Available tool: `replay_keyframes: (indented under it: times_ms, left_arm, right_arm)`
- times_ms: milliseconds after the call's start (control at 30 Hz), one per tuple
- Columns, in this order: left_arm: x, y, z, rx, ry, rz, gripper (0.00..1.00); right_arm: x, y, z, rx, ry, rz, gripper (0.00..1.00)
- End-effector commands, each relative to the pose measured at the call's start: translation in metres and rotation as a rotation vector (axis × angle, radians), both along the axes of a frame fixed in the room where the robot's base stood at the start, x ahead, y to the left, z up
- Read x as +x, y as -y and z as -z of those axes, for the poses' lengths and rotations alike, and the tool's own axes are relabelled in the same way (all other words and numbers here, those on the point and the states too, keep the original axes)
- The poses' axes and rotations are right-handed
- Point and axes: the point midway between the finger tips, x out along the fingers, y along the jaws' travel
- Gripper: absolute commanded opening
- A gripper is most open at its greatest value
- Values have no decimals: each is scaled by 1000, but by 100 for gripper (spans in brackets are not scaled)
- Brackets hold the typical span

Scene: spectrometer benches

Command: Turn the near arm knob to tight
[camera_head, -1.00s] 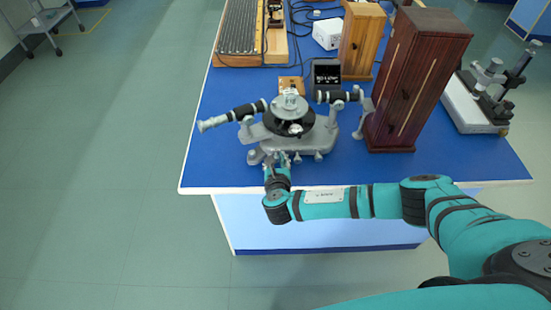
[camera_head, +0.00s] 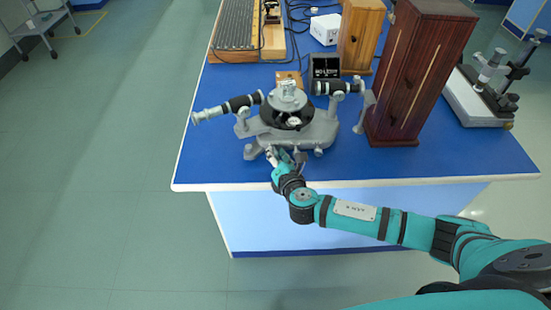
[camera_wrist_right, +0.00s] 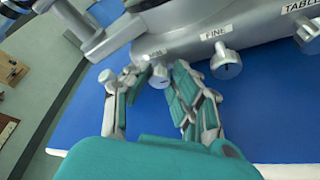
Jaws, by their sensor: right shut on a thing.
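The grey and black spectrometer (camera_head: 300,135) stands near the front edge of the blue bench in the head view. In the right wrist view, small grey knobs line the lower side of its base. The arm knob (camera_wrist_right: 160,75) sits below a small, hard-to-read label and between my right fingers. The knob labelled FINE (camera_wrist_right: 226,65) is just to its right, clear of the fingers. My right gripper (camera_wrist_right: 157,80) is shut on the arm knob. In the head view my right gripper (camera_head: 273,156) is at the near lower side of the spectrometer. My left gripper is not in view.
A tall dark wooden box (camera_head: 415,75) stands right of the spectrometer. A small black display box (camera_head: 325,67) is behind it. Another grey instrument (camera_head: 490,85) is at the far right. Bare blue bench top lies at the left and front right.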

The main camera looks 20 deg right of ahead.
Motion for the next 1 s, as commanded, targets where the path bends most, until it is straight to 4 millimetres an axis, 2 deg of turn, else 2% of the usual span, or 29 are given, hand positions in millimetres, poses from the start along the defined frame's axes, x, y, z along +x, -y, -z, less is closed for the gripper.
replay_keyframes:
  times_ms: [567,600,767,1000]
  left_arm:
    - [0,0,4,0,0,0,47]
    - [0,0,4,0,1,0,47]
    - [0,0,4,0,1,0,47]
    - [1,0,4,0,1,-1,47]
  right_arm:
    - [-1,0,1,34,7,0,0]
    - [-1,0,1,34,7,0,24]
    - [-1,0,1,34,7,0,45]
    - [-1,0,2,33,6,1,45]
